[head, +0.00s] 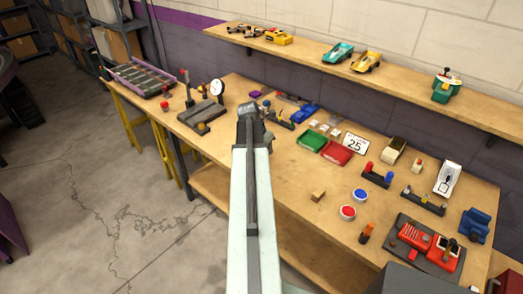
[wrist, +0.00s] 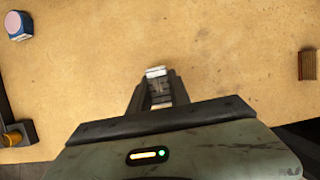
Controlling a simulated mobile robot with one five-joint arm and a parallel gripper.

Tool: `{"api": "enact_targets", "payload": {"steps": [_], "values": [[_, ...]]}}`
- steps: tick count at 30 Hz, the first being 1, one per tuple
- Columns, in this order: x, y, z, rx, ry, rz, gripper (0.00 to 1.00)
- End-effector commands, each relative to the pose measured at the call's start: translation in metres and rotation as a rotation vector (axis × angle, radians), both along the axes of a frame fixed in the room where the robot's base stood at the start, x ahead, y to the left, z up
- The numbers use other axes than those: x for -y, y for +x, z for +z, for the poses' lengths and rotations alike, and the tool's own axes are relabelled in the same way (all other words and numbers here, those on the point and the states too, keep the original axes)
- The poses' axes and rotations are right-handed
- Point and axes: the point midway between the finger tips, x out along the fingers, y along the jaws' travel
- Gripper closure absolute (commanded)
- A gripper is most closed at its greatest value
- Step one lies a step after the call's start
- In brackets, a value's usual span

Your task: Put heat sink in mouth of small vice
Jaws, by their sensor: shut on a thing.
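My arm reaches over the workbench in the head view, and its end (head: 250,112) hides the fingertips there. In the wrist view my gripper (wrist: 158,92) is shut on a small pale, silvery piece (wrist: 156,72), which shows between and just beyond the dark fingers. It may be the heat sink, but most of it is hidden by the fingers. Bare wood lies around it in that view. A blue, blocky thing (head: 475,226) at the right end of the bench may be the small vice. Its mouth is too small to make out.
A dial gauge stand (head: 203,115) stands left of my arm. Green (head: 312,141) and red (head: 338,153) trays lie to its right. A wooden block (head: 318,195) and a red machine (head: 427,246) are nearer the front edge. A shelf (head: 400,80) runs above the bench's back.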

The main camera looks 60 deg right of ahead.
Motion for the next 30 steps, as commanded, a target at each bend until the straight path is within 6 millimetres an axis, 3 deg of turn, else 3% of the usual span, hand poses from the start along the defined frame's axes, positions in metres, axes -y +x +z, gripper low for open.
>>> {"api": "enact_targets", "payload": {"steps": [1,5,10,16,28,29,30], "values": [[0.013,0.002,-0.002,0.0,0.0,-0.001,1.0],[0.022,0.004,-0.002,0.001,0.0,0.0,1.0],[0.021,0.004,-0.008,0.001,0.0,0.004,1.0],[0.022,0.001,-0.04,0.001,0.0,-0.002,1.0],[0.02,0.006,-0.042,0.001,0.0,0.006,1.0],[0.02,0.006,-0.041,0.001,0.0,0.006,0.68],[0.02,0.006,-0.04,0.001,0.0,0.006,0.57]]}}
